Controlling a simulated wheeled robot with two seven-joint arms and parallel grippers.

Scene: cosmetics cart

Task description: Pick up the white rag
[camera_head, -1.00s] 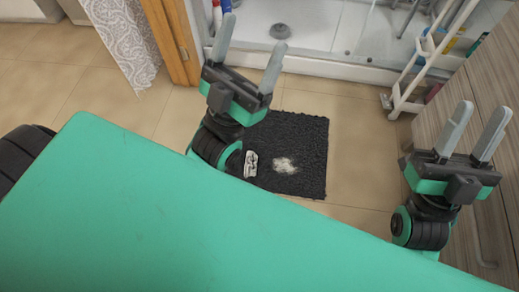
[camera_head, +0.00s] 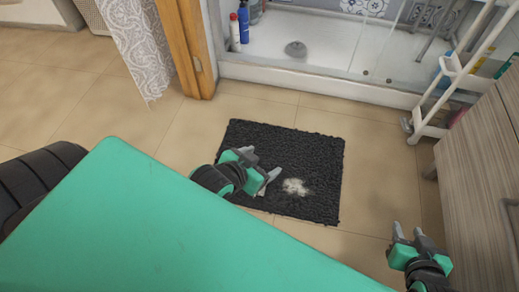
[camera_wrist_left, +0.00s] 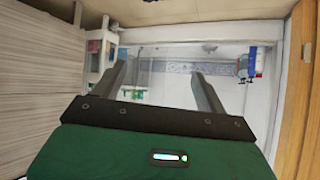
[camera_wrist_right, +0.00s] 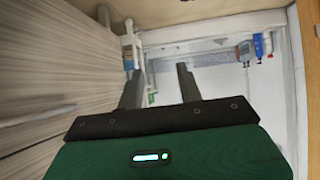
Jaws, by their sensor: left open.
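A small pale, fluffy patch (camera_head: 295,187) lies on the black mat (camera_head: 312,155) on the floor; I cannot tell whether it is the white rag or a spill. No other clear rag shows in the head view; my left arm hides part of the mat. My left gripper (camera_head: 268,178) is above the mat, just left of the pale patch. In the left wrist view its fingers (camera_wrist_left: 160,75) are apart with nothing between them. My right gripper (camera_head: 407,232) is right of the mat, apart from it. Its fingers (camera_wrist_right: 158,80) are spread and empty in the right wrist view.
A shower tray (camera_head: 330,88) with bottles (camera_head: 239,27) lies beyond the mat. A white rack (camera_head: 440,95) and a wooden cabinet (camera_head: 490,150) stand at the right. A wooden door frame (camera_head: 186,50) and patterned curtain (camera_head: 140,45) are at the left. Tiled floor is clear around the mat.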

